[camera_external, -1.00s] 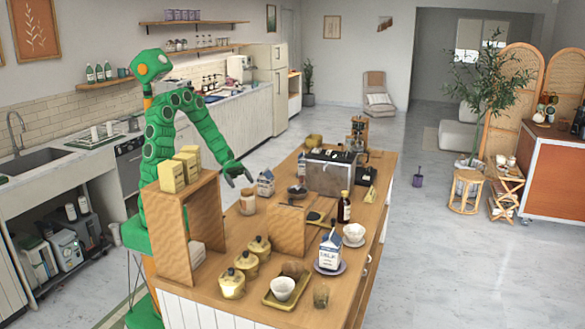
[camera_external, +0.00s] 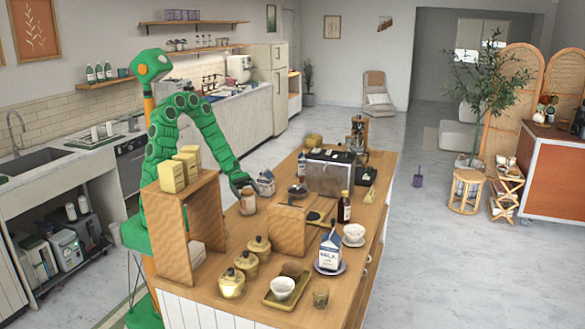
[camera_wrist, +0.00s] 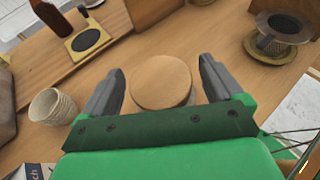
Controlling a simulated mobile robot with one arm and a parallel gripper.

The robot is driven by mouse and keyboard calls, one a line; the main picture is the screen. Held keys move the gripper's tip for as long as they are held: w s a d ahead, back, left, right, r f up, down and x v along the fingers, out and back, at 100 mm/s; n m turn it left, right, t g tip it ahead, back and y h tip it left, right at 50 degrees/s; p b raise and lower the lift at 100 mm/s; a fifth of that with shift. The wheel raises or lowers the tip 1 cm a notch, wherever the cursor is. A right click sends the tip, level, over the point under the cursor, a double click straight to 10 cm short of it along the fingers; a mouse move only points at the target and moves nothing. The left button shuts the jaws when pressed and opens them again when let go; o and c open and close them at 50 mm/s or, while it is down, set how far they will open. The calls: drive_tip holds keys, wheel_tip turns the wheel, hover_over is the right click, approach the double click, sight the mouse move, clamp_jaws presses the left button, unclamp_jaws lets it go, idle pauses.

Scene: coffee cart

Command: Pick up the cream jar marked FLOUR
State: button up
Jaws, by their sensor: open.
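A round jar with a flat wooden lid (camera_external: 247,203) stands on the wooden counter below my gripper. In the wrist view its lid (camera_wrist: 162,80) shows between my fingertips, with a gap on both sides. No label is readable, so I cannot tell whether it says FLOUR. My gripper (camera_external: 243,185) is open and empty, pointing down at the jar; its fingers (camera_wrist: 161,78) stand left and right of the lid. I cannot tell how far the tips reach below the lid. Several yellowish lidded jars (camera_external: 246,264) stand nearer the camera, their markings unreadable.
A wooden box (camera_external: 288,232), a dark bottle (camera_external: 344,207) and a grey machine (camera_external: 330,175) stand to the right. A tall wooden shelf (camera_external: 205,225) stands at the left. Stacked cups (camera_wrist: 52,106) show in the wrist view.

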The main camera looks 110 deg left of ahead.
clamp_jaws()
idle(0.6)
